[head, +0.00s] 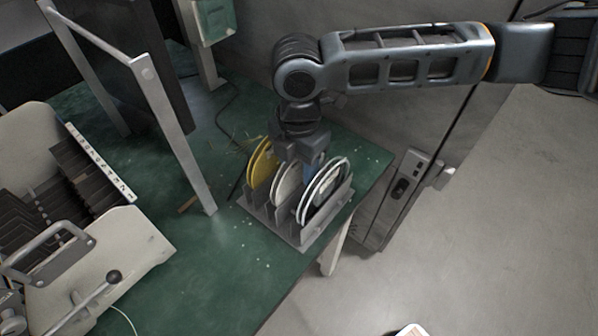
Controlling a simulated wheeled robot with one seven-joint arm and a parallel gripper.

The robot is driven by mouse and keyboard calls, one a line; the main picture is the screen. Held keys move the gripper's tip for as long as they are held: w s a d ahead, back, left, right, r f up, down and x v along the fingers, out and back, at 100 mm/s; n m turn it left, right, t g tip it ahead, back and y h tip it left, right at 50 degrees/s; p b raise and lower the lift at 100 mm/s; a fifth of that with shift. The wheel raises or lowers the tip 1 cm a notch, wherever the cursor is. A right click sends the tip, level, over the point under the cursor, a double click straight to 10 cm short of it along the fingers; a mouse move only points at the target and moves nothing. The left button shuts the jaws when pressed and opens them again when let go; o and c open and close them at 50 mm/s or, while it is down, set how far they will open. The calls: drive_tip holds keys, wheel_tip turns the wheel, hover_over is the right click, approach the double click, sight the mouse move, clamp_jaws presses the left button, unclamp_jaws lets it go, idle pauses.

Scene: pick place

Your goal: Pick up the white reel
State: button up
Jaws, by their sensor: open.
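Several reels stand upright side by side in a grey slotted rack (304,238) near the corner of the green table. The white reel (286,186) is in the middle. A yellow reel (261,166) stands to its left. Another reel (309,201) with white rims and a dark inside stands to its right. My gripper (303,158) points down from above, at the back of the rack, over the middle and right reels. It is open. Its fingertips are partly hidden, and I cannot tell whether they touch a reel.
The green table (215,270) is bare in front of the rack, with small scraps on it. A metal frame post (180,140) stands left of the rack. A beige machine with dark slots (70,200) fills the left. A grey wall or cabinet is behind; floor lies right.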

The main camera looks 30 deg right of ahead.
drive_tip(key=shift+f, duration=0.2)
clamp_jaws()
idle(0.3)
drive_tip(key=shift+r, duration=0.1)
